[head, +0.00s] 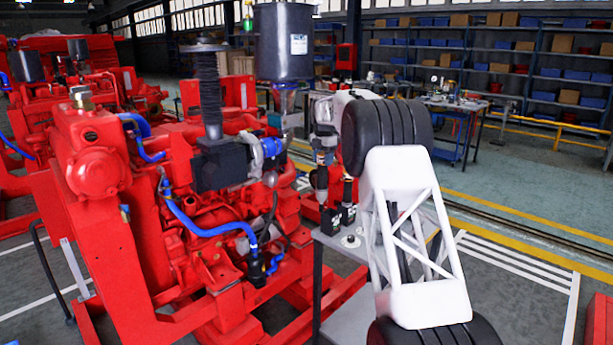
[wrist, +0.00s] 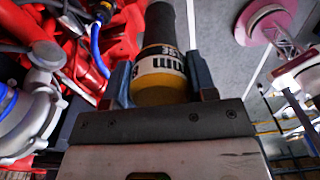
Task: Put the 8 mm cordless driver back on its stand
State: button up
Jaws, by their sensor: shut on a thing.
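A driver with a dark barrel, a yellow body and a white band with black markings (wrist: 160,68) is between the two jaws of my gripper (wrist: 160,85) in the wrist view. My gripper is shut on it. In the head view my gripper (head: 324,138) is beside the engine, above a small grey stand table, and the held driver (head: 320,178) hangs roughly upright below it. Its lower end is near a black stand block (head: 330,222); I cannot tell whether they touch. A second dark driver (head: 347,192) stands upright in another black block just right. The band's size marking is unclear.
The red diesel engine (head: 215,235), with blue hoses and a black canister (head: 284,42), is close on the left. A silver turbo-like housing (wrist: 32,115) is near my gripper in the wrist view. A workbench (head: 455,108) and shelves stand behind.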

jog(key=shift+n, duration=0.4)
jog(key=d+r, duration=0.4)
jog(key=shift+w, duration=0.3)
jog(key=shift+r, duration=0.1)
notch_tip(320, 180, down, 13)
dwell(1.4)
jog(key=shift+f, duration=1)
dwell(1.8)
jog(key=o, duration=1.5)
jog(key=shift+c, duration=0.2)
jog(key=shift+f, duration=0.15)
notch_tip(320, 180, up, 8)
